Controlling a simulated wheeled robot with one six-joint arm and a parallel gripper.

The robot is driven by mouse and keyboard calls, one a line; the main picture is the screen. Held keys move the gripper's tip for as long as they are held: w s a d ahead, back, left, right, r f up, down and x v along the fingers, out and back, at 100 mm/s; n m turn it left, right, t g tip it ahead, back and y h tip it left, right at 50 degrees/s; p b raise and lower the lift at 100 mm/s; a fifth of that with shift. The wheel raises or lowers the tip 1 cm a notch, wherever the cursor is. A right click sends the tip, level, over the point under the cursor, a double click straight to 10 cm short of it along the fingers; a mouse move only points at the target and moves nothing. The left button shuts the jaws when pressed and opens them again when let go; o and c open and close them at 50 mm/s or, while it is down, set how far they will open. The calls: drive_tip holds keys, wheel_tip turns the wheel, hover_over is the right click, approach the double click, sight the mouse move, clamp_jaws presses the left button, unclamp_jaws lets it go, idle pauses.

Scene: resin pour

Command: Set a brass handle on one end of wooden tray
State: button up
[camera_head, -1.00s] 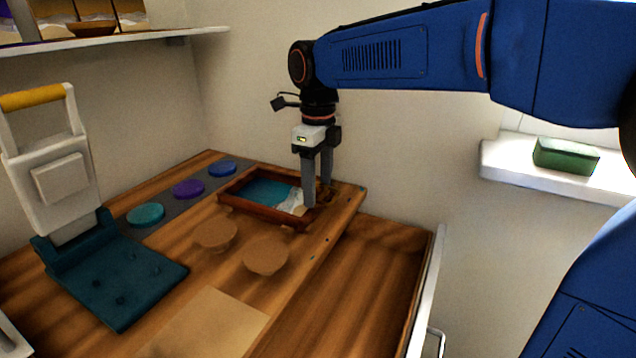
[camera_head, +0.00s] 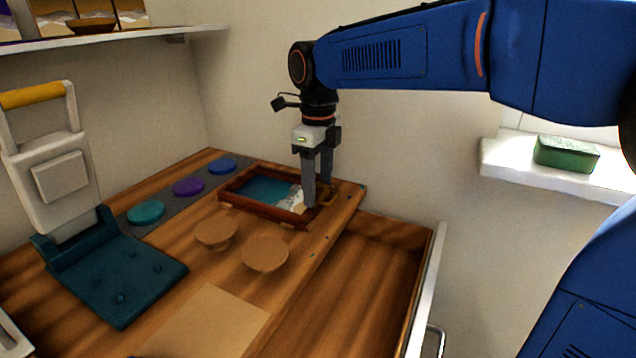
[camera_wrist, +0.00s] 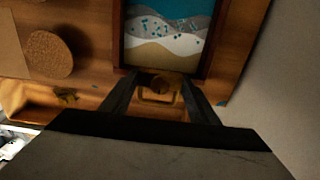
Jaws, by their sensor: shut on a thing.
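The wooden tray (camera_head: 262,214) lies on the bench with a dark frame around a blue, white and sand-coloured resin picture. It also shows at the top of the wrist view (camera_wrist: 118,40). My gripper (camera_head: 317,198) points straight down at the tray's right end. In the wrist view, its fingers (camera_wrist: 158,92) are shut on a brass handle (camera_wrist: 158,97), just outside the sand-coloured end of the tray. The handle also shows beside the fingers in the head view (camera_head: 329,197). The fingers partly hide it, and I cannot tell whether it touches the tray.
Two cork discs (camera_head: 216,231) (camera_head: 265,254) lie in front of the tray. Teal, purple and blue discs (camera_head: 146,212) sit on a grey strip at left. A white press with a teal base (camera_head: 120,285) stands at far left. An open drawer (camera_head: 350,290) is at front right.

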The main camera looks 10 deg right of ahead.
drive_tip(key=shift+s+f, duration=0.15)
drive_tip(key=shift+f, duration=0.7)
idle(1.4)
drive_tip(key=o, duration=1.2)
drive_tip(key=shift+a+r, duration=0.1)
drive_tip(key=shift+r, duration=4.05)
